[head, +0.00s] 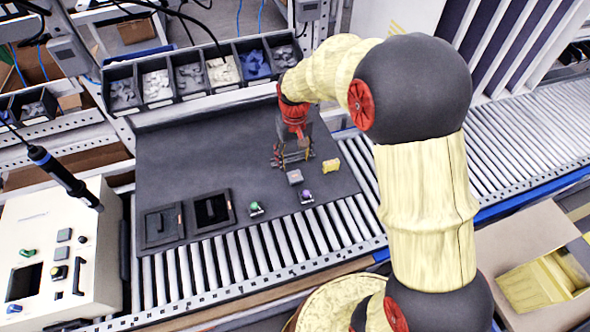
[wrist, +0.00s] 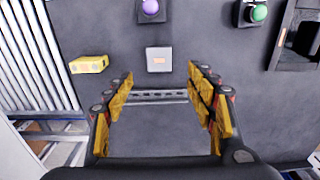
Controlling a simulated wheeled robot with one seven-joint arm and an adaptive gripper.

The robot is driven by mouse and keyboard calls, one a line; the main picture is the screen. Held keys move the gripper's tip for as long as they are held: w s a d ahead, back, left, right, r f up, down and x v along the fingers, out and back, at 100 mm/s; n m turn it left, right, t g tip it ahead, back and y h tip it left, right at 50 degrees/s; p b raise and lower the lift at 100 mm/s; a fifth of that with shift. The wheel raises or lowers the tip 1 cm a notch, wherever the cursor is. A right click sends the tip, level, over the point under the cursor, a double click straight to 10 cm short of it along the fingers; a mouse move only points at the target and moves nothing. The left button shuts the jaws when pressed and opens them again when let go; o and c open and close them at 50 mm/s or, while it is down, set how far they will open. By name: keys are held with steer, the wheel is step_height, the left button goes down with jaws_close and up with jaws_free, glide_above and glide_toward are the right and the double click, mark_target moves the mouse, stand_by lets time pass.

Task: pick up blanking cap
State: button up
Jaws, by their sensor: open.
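A small light grey square piece with an orange mark (head: 294,177), which I take to be the blanking cap, lies on the dark mat (head: 335,190). In the wrist view the grey cap (wrist: 158,59) sits just beyond the fingertips, about midway between them. My gripper (head: 293,160) is open and empty above the mat, on the far side of the cap in the head view. In the wrist view its two yellow-padded fingers (wrist: 160,76) are spread wide and do not touch the cap.
A yellow block (head: 331,166) lies right of the cap. A purple-topped piece (head: 306,196) and a green-topped piece (head: 256,209) are near the mat's front edge. Several parts bins (head: 189,77) line the back; rollers (head: 245,255) run in front.

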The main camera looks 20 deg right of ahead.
mark_target(295, 176)
step_height(295, 176, down, 3)
steer(key=shift+w+f, duration=0.1)
steer(key=shift+f+p, duration=0.4)
steer(key=shift+f, duration=2.15)
steer(key=shift+c, duration=1.1)
steer(key=c, duration=0.9)
